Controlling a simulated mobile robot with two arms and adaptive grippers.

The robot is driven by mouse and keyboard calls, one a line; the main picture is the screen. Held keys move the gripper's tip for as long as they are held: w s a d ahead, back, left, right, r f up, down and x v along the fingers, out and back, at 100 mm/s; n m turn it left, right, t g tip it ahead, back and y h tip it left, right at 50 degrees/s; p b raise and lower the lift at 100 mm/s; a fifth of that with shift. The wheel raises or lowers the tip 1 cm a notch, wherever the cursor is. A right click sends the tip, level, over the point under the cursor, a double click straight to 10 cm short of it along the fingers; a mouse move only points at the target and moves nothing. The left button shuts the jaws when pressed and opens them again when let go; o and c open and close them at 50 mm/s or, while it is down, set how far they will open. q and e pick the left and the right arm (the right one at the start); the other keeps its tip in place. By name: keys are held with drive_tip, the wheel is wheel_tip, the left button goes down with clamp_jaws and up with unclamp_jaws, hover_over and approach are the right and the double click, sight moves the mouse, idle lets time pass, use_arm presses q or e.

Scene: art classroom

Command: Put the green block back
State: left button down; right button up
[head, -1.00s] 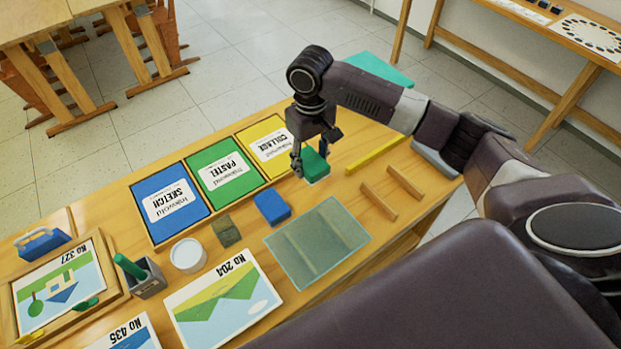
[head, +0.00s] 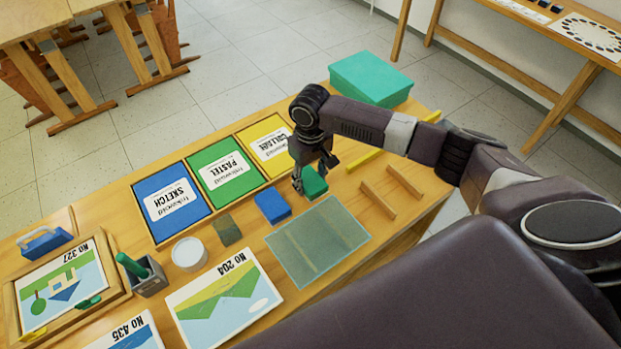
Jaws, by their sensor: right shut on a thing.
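The green block (head: 314,183) is in my right gripper (head: 308,177), whose fingers are shut on it. The block is beside the blue block (head: 272,207), to its upper right, near the top edge of the translucent green mat (head: 322,252). I cannot tell whether the green block touches the table. An olive block (head: 227,231) sits to the left of the blue block. My left gripper is not in view.
Blue, green and yellow pads (head: 222,175) lie in a tray behind the blocks. Two wooden strips (head: 379,200) and a yellow bar (head: 364,161) lie to the right. A white cup (head: 189,254), a picture card (head: 222,301) and a teal box (head: 371,78) are also on the table.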

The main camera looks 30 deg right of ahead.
sight(310, 180)
drive_tip(key=o, duration=1)
drive_tip(key=shift+o, duration=0.2)
wheel_tip(310, 180, up, 12)
drive_tip(key=b, duration=0.1)
drive_tip(key=shift+r+b, duration=0.15)
drive_tip(key=shift+b, duration=0.15)
